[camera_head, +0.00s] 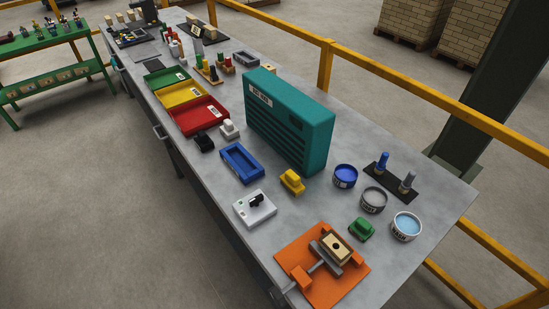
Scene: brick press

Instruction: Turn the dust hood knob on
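A teal box-shaped unit (290,120) with a white label and dark slots stands upright on the grey workbench; it looks like the dust hood. The label's text is too small to read surely. In front of it, near the bench's front edge, sits a white control box (247,212) with a black knob (257,199) on top. Small marks beside the knob are too small to read. I cannot tell whether the knob is on or off. Neither of my grippers is in view.
An orange plate with a grey clamp (303,281) lies right of the control box. A blue tray (225,158), yellow block (291,182), green block (362,229) and round tins (373,203) are nearby. Yellow railing (400,80) runs behind the workbench (205,215).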

